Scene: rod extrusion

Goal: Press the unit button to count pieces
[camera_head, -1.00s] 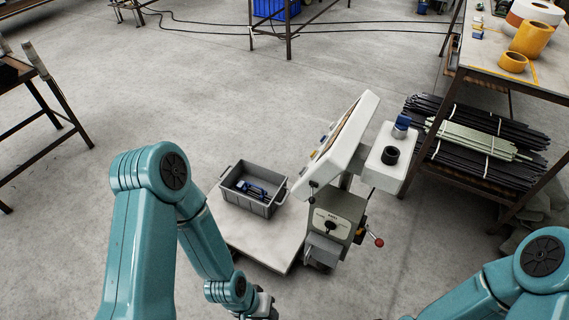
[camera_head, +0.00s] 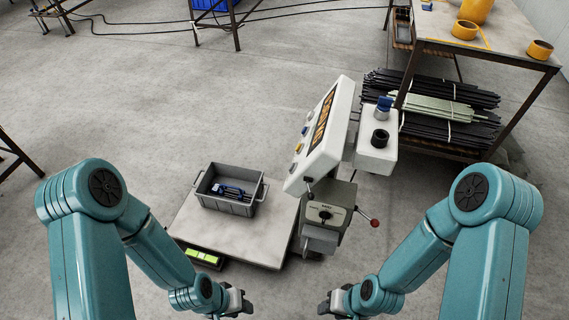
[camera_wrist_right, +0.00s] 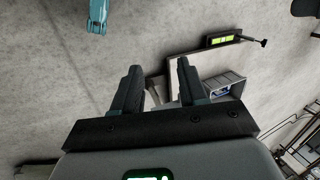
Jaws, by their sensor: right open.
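The counting scale's white control panel (camera_head: 334,125) stands tilted on its post right of centre in the head view. Its face carries a dark display with orange marks and several small coloured buttons (camera_head: 300,147) along the left edge. They are too small to read, so I cannot tell which is the unit button. My left gripper (camera_head: 243,303) is low in front of the scale, its jaw opening unclear. My right gripper (camera_head: 326,304) is low, nearer than the panel and apart from it. In the right wrist view its fingers (camera_wrist_right: 158,82) are spread, with nothing between them.
A grey crate (camera_head: 225,206) holding blue and dark pieces sits on the scale's platform (camera_head: 200,228). A lit green display (camera_head: 203,257) is at the platform's front edge. A red-knobbed lever (camera_head: 375,223) sticks out right. A table (camera_head: 490,50) stands behind right. Open floor lies left.

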